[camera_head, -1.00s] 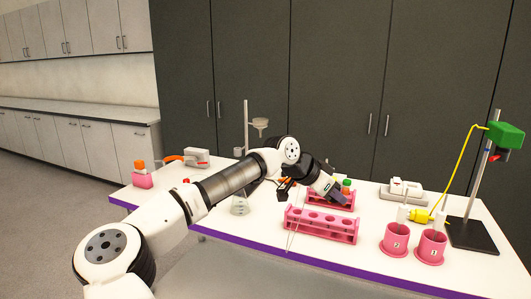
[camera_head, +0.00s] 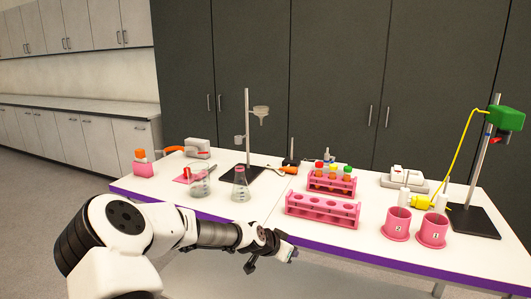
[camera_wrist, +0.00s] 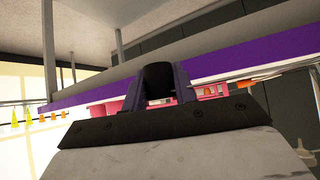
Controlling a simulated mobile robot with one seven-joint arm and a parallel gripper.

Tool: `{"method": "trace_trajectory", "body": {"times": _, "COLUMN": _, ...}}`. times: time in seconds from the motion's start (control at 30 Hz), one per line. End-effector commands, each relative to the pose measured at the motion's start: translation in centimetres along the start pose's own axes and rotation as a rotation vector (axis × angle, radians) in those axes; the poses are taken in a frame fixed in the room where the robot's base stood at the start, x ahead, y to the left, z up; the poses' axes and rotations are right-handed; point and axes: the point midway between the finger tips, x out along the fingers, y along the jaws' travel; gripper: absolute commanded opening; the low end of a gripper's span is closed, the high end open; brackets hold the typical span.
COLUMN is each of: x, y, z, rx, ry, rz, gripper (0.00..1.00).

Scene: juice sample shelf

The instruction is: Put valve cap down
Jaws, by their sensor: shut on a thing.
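My gripper (camera_head: 288,252) is low in front of the table's front edge, off the tabletop, in the head view. In the wrist view my gripper (camera_wrist: 160,82) is shut, with a dark rounded thing (camera_wrist: 158,76) between its fingers. I take this to be the valve cap; its shape is mostly hidden by the fingers and it cannot be made out in the head view. The white table (camera_head: 240,215) with a purple front edge lies beyond my gripper.
A pink test-tube rack (camera_head: 322,210) stands near the front edge, with a filled rack (camera_head: 332,187) behind. Two pink cups (camera_head: 397,224) stand right. Flasks (camera_head: 241,187), a funnel stand (camera_head: 248,130) and a pink bottle (camera_head: 142,166) stand left. Bare tabletop lies left of the front rack.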

Motion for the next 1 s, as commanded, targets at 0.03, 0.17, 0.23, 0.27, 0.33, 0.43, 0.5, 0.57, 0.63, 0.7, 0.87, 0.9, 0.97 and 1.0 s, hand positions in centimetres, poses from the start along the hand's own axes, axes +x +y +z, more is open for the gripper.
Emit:
{"method": "trace_trajectory", "body": {"times": 0.03, "x": 0.6, "y": -0.2, "z": 1.1, "rx": -0.018, "ry": 0.000, "rz": -0.024, "gripper": 0.00}}
{"method": "trace_trajectory", "body": {"times": 0.17, "x": 1.4, "y": -0.8, "z": 3.6, "rx": -0.066, "ry": -0.001, "rz": -0.075, "gripper": 0.00}}
{"method": "trace_trajectory", "body": {"times": 0.23, "x": 2.1, "y": -1.2, "z": 5.8, "rx": -0.106, "ry": -0.002, "rz": -0.117, "gripper": 0.00}}
{"method": "trace_trajectory", "body": {"times": 0.27, "x": 2.8, "y": -1.3, "z": 7.7, "rx": -0.139, "ry": -0.003, "rz": -0.144, "gripper": 0.00}}
{"method": "trace_trajectory", "body": {"times": 0.33, "x": 3.5, "y": -1.6, "z": 10.3, "rx": -0.191, "ry": -0.002, "rz": -0.197, "gripper": 0.00}}
{"method": "trace_trajectory", "body": {"times": 0.43, "x": 4.4, "y": -1.8, "z": 13.4, "rx": -0.247, "ry": 0.001, "rz": -0.256, "gripper": 0.00}}
{"method": "trace_trajectory", "body": {"times": 0.5, "x": 4.9, "y": -1.7, "z": 15.1, "rx": -0.276, "ry": 0.001, "rz": -0.289, "gripper": 0.00}}
{"method": "trace_trajectory", "body": {"times": 0.57, "x": 5.2, "y": -1.6, "z": 16.5, "rx": -0.295, "ry": 0.002, "rz": -0.313, "gripper": 0.00}}
{"method": "trace_trajectory", "body": {"times": 0.63, "x": 5.7, "y": -1.4, "z": 18.0, "rx": -0.317, "ry": 0.002, "rz": -0.338, "gripper": 0.00}}
{"method": "trace_trajectory", "body": {"times": 0.7, "x": 6.0, "y": -1.2, "z": 19.4, "rx": -0.340, "ry": 0.002, "rz": -0.364, "gripper": 0.00}}
{"method": "trace_trajectory", "body": {"times": 0.87, "x": 6.9, "y": -0.5, "z": 22.7, "rx": -0.382, "ry": 0.003, "rz": -0.412, "gripper": 0.00}}
{"method": "trace_trajectory", "body": {"times": 0.9, "x": 7.1, "y": -0.2, "z": 23.5, "rx": -0.391, "ry": 0.003, "rz": -0.423, "gripper": 0.00}}
{"method": "trace_trajectory", "body": {"times": 0.97, "x": 7.4, "y": 0.1, "z": 24.8, "rx": -0.406, "ry": 0.003, "rz": -0.440, "gripper": 0.00}}
{"method": "trace_trajectory", "body": {"times": 1.0, "x": 7.6, "y": 0.4, "z": 25.5, "rx": -0.415, "ry": 0.004, "rz": -0.451, "gripper": 0.00}}
